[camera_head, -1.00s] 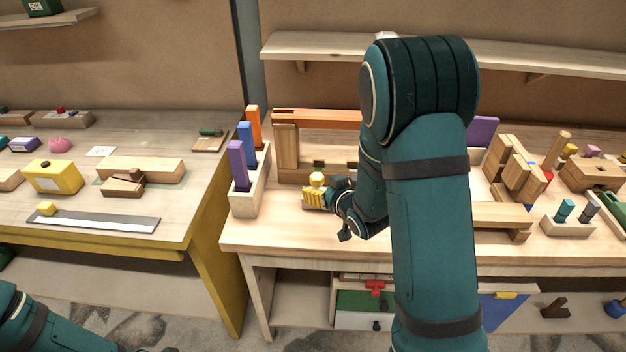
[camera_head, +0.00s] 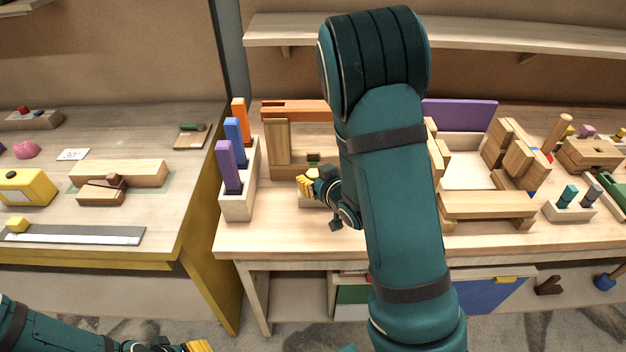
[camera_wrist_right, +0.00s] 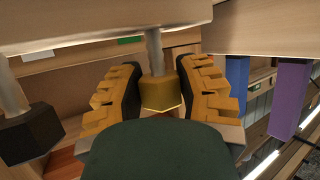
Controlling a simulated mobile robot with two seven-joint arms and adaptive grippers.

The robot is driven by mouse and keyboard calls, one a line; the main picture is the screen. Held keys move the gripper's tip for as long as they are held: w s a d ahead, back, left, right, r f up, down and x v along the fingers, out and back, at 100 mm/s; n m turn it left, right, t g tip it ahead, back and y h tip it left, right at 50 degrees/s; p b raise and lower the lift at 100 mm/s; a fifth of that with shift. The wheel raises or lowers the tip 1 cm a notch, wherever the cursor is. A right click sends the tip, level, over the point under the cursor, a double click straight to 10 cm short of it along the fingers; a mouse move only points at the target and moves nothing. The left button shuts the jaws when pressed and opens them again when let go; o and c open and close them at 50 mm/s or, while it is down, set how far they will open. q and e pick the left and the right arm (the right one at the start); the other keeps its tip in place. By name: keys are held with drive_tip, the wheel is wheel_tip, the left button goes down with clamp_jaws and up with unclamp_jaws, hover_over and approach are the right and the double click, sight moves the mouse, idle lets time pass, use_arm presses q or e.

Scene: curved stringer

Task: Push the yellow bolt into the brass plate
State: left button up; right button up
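The yellow bolt (camera_head: 312,173) stands at a small wooden block on the right-hand table. In the right wrist view its hex head (camera_wrist_right: 161,93) and grey shank show, the shank running to a pale wooden block (camera_wrist_right: 110,28). My right gripper (camera_head: 304,186) is at the bolt; in the wrist view its yellow fingers (camera_wrist_right: 160,100) are apart on either side of the head, and I cannot tell whether they touch it. I cannot make out a brass plate.
A black bolt (camera_wrist_right: 30,132) hangs beside the yellow one in the wrist view. A wooden holder (camera_head: 239,205) with purple, blue and orange pieces stands left of my right gripper. A wooden frame (camera_head: 282,143) stands behind it. The table front (camera_head: 270,240) is clear.

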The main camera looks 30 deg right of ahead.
clamp_jaws()
drive_tip(key=shift+r, duration=0.15)
